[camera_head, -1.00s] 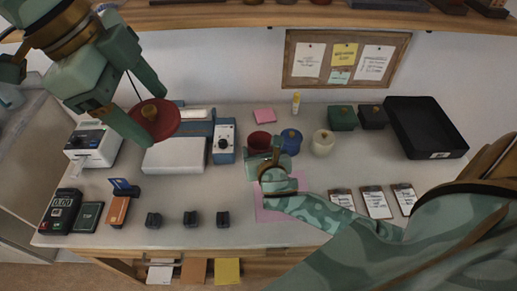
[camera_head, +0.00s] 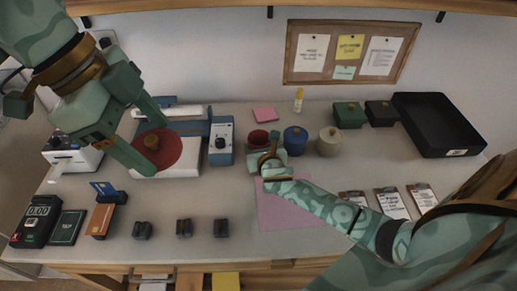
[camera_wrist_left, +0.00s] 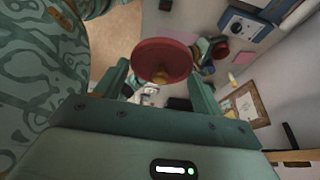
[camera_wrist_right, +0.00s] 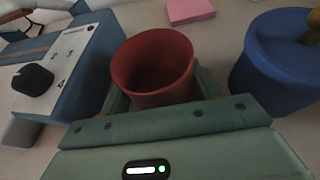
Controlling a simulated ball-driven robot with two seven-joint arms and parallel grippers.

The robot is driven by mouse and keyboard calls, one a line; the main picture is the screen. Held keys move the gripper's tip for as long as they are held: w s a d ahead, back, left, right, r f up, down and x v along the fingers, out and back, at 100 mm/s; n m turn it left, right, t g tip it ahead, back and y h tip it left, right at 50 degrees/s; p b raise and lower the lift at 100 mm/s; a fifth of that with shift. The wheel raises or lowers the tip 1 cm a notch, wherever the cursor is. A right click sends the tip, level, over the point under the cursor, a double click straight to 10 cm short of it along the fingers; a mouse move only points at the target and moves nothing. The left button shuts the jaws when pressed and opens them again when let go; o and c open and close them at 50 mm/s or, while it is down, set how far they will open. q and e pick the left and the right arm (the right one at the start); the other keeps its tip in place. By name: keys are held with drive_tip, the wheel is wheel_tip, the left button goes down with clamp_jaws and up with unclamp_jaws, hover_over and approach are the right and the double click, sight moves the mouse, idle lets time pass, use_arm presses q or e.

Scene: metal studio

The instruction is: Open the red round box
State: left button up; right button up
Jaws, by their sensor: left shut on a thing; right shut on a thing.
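The red round box is in two parts. Its red lid (camera_head: 168,160), a disc with a brass knob (camera_head: 152,142), is held by my left gripper (camera_head: 150,135) above the white-topped blue device. The lid also shows between the fingers in the left wrist view (camera_wrist_left: 152,50). The red box body (camera_head: 258,136) stands on the table, open at the top. In the right wrist view the body (camera_wrist_right: 150,90) is round and hollow, its inside dark. My right gripper (camera_head: 266,160) is shut on the body from the front; its fingers are partly hidden there.
A blue round box (camera_head: 294,140) stands close right of the body, with a cream one (camera_head: 328,142) beyond it. A blue device (camera_head: 221,140) is at left. A pink mat (camera_head: 285,205) lies in front. A black tray (camera_head: 438,125) is at the right.

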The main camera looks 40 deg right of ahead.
drive_tip(key=shift+s+r, duration=0.1)
drive_tip(key=o, duration=1.4)
drive_tip(key=shift+c, duration=0.2)
